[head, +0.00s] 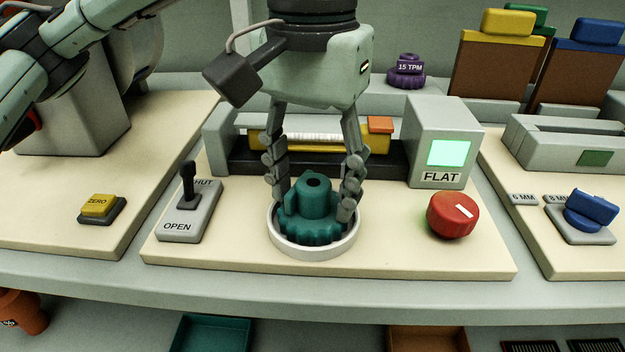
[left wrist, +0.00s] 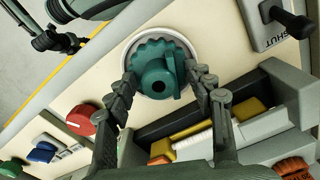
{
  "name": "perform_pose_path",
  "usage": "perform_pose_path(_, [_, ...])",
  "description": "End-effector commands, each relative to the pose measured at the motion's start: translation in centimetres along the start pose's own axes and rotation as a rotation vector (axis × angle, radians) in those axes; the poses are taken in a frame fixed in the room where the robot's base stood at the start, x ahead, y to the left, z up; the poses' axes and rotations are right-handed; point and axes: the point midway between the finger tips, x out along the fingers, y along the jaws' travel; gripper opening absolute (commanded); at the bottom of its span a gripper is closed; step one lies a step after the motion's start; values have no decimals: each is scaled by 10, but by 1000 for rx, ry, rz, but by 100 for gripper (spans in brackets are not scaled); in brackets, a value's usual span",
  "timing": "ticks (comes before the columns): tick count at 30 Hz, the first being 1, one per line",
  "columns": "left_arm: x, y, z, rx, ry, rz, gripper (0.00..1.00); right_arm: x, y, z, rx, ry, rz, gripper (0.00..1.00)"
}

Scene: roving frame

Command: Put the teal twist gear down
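The teal twist gear (head: 312,228) is upright, toothed rim low and hub up, within the pale round ring (head: 312,254) on the cream board. It also shows in the left wrist view (left wrist: 156,52), with the ring around its far side. My left gripper (head: 315,205) points down over it, one finger on each side of the gear. The fingertips are close against its sides and appear shut on it; the exact contact is partly hidden. Whether the gear bears on the ring's floor is hidden.
A black lever (head: 188,185) stands left of the ring. A red knob (head: 453,215) and a grey box with a green screen marked FLAT (head: 442,140) are on the right. The board's front edge is clear.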

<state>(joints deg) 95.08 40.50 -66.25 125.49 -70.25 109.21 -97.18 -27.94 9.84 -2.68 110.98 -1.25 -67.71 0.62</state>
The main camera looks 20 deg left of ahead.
Motion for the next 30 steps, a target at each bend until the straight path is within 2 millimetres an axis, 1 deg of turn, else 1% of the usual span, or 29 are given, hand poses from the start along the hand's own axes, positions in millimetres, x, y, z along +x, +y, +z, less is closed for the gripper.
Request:
perform_pose_path(6, [-3,0,0,0,0,0,53,1,0,4,0,-8,-1,42])
perform_pose_path(7, [-4,0,0,0,1,0,53,2,0,5,0,-10,-1,42])
perform_pose_path(9, [-10,0,-1,0,3,1,53,14,0,10,-2,-19,-3,42])
perform_pose_path(11, [-21,1,-1,-1,4,2,53,13,0,10,-2,-17,-3,42])
perform_pose_path(17, [-66,1,-1,1,4,2,53,12,-1,8,-1,-13,-5,42])
perform_pose_path(18, [-77,0,-1,-1,5,0,53,11,-2,8,-1,-13,-7,42])
perform_pose_path(21, [-96,0,-1,-1,4,-1,53,21,-4,12,1,-19,-12,42])
perform_pose_path(24, [-111,0,0,0,3,-1,53,27,-5,15,2,-20,-16,42])
perform_pose_path(27, [-119,0,0,0,1,-2,53,31,-6,17,3,-21,-19,42])
perform_pose_path(30, [-123,0,0,1,0,-1,53,33,-7,18,3,-22,-20,42])
